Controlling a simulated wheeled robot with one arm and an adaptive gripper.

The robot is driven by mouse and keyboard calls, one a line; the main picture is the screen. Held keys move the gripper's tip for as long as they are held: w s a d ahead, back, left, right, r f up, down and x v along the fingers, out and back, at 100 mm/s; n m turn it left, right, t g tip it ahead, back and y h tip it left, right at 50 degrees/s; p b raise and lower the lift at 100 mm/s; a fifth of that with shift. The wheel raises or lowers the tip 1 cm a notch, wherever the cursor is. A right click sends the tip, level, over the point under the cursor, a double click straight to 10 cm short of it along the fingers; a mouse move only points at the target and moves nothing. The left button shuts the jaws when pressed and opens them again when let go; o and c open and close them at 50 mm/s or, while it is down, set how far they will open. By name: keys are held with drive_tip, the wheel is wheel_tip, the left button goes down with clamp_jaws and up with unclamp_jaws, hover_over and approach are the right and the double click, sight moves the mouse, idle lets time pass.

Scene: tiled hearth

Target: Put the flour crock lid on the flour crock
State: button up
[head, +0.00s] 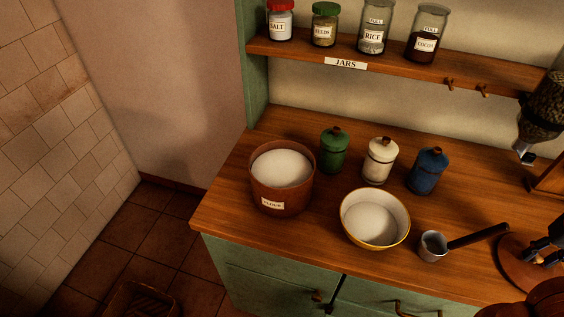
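The flour crock (272,197) is a round brown pot with a FLOUR label, standing uncovered at the left of the wooden counter. White flour fills it almost to the rim. A round brown disc (513,262), which looks like the crock's lid, is at the right edge of the view, partly hidden. My gripper (542,247), dark and cut off by the picture edge, is over or beside this disc, well to the right of the crock. I cannot tell whether its fingers are on the disc, or whether the disc rests on the counter.
A cream bowl (351,228) with white contents and a scoop (433,246) stand between crock and disc. Green (333,152), white (379,162) and blue (427,172) canisters stand behind. A jar shelf (400,64) overhangs the back. Another reddish-brown object (535,303) is cut off at bottom right.

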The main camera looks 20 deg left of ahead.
clamp_jaws()
drive_tip(key=shift+r, duration=0.15)
drive_tip(key=shift+r+p, duration=0.35)
drive_tip(key=shift+r, duration=3)
drive_tip(key=shift+s, duration=0.15)
